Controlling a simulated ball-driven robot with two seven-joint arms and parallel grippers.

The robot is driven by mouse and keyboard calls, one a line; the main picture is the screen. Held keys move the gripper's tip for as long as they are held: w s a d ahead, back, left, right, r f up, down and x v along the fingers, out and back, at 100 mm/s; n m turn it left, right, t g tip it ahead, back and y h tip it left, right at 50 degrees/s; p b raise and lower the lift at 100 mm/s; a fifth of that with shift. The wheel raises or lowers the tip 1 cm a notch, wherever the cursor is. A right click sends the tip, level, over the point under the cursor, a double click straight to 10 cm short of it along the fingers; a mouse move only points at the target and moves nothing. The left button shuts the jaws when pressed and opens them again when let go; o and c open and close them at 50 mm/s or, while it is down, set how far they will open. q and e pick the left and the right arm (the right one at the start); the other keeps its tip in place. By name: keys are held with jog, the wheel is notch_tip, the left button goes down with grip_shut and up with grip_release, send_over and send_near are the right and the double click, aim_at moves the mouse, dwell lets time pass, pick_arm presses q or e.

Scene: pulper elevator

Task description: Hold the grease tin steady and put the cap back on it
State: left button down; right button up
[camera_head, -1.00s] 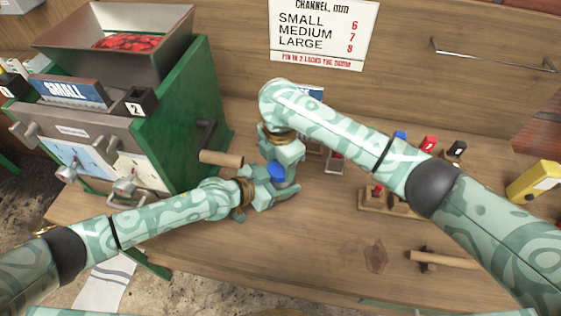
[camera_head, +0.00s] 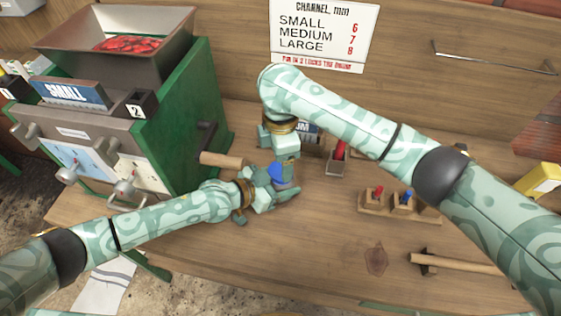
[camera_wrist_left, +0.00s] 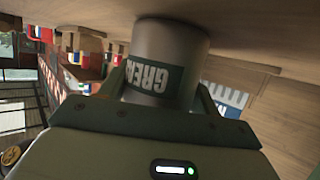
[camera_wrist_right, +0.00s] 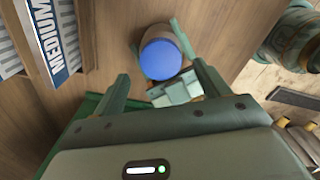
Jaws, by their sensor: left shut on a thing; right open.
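The grease tin (camera_wrist_left: 165,55) is a grey cylinder with a green label, seen in the left wrist view. It stands on the wooden bench, and my left gripper (camera_head: 268,196) is shut around it. The blue cap (camera_wrist_right: 161,60) shows as a round disc over the tin's top in the right wrist view, and it appears to sit on the tin. Whether it is fully seated I cannot tell. In the head view the cap (camera_head: 277,173) is partly hidden by the grippers. My right gripper (camera_head: 286,162) is open just above the cap, its fingers apart from it.
A green pulper (camera_head: 185,110) with a wooden-handled crank stands to the left, close to the grippers. A wooden rack (camera_head: 375,208) with small coloured pieces and a hammer (camera_head: 460,263) lie to the right. A MEDIUM plate (camera_wrist_right: 60,38) stands behind.

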jog(key=shift+r, duration=0.4)
jog(key=shift+c, duration=0.3)
jog(key=w+r, duration=0.1)
jog(key=w+d+r, duration=0.1)
jog(key=shift+r+t, duration=0.4)
jog(key=n, duration=0.1)
jog(key=r+n, duration=0.1)
jog(key=shift+n+h, duration=0.3)
jog(key=shift+s+a+r+n, duration=0.1)
jog(key=shift+s+n, duration=0.2)
jog(key=shift+n, duration=0.8)
jog(key=shift+s+a+f+n+g, duration=0.15)
jog(key=shift+s+n, duration=0.1)
jog(key=shift+n, duration=0.15)
jog(key=shift+s+f+n+g, duration=0.1)
jog(key=shift+s+n+g, duration=0.1)
jog(key=shift+n, duration=0.2)
jog(key=shift+s+a+n, duration=0.25)
jog(key=shift+n, duration=0.55)
